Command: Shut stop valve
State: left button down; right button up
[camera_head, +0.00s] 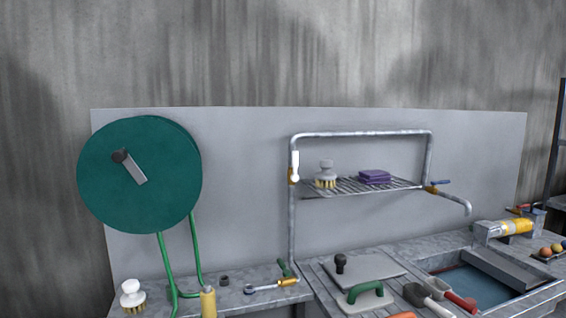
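A grey pipe (360,134) runs up the back panel, across and down to a spout (455,203) above the sink. A brass valve (292,177) with a white lever (296,164) sits on its left upright; the lever stands upright along the pipe. A second brass valve (432,189) with a blue lever (442,183) sits near the spout; the lever points right, roughly level. I cannot tell which one is the stop valve. No water shows at the spout. Neither of my grippers is in view.
A green hose reel (140,175) stands at left with green hose (168,265). A wire shelf (350,187) holds a brush (326,172) and purple sponge (374,177). Trowels (368,298) and scoops (432,297) crowd the counter beside the water-filled sink (478,283). A yellow grinder (508,227) lies at right.

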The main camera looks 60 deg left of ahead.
aim_at(295, 178)
jog(key=u, duration=0.75)
